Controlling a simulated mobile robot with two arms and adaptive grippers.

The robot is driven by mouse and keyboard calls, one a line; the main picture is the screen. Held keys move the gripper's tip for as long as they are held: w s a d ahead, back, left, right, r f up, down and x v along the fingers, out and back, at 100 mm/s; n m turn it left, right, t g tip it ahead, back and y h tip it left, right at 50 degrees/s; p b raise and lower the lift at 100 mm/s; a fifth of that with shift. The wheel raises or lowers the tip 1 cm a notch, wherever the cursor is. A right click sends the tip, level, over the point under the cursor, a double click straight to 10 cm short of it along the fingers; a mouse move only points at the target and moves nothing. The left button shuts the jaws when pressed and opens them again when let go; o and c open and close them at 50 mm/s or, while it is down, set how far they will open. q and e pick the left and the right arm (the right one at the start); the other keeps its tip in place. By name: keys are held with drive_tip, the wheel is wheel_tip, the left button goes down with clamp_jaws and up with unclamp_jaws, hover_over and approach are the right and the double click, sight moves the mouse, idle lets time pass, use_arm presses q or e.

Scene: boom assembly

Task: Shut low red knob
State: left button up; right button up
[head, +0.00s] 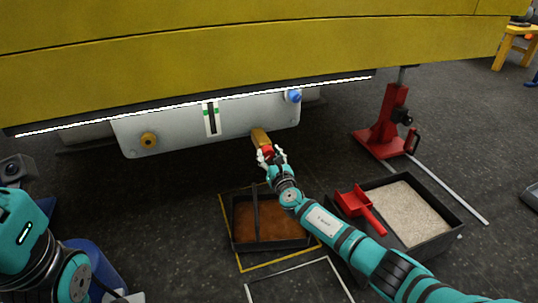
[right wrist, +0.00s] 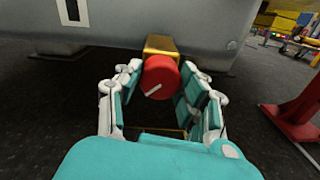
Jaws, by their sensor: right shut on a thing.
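The low red knob (head: 267,150) sits on the end of a brass fitting (head: 260,137) at the lower right of a grey panel (head: 190,122). In the right wrist view the red knob (right wrist: 161,77) faces the camera, with a pale line running diagonally across its face. My right gripper (head: 270,158) is shut on the red knob, one finger on each side of it; the fingers also show in the right wrist view (right wrist: 160,95). My left arm is at the left edge of the head view, but its gripper is not visible.
A blue knob (head: 293,96) and a brass knob (head: 148,140) are on the same panel. A black tray of brown liquid (head: 270,240) lies below my right arm. A tray of pale granules (head: 408,208) with a red scoop (head: 360,208) and a red stand (head: 388,125) are to the right.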

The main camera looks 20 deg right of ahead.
drive_tip(key=shift+f, duration=0.15)
idle(0.3)
drive_tip(key=o, duration=1.2)
drive_tip(key=s, duration=1.2)
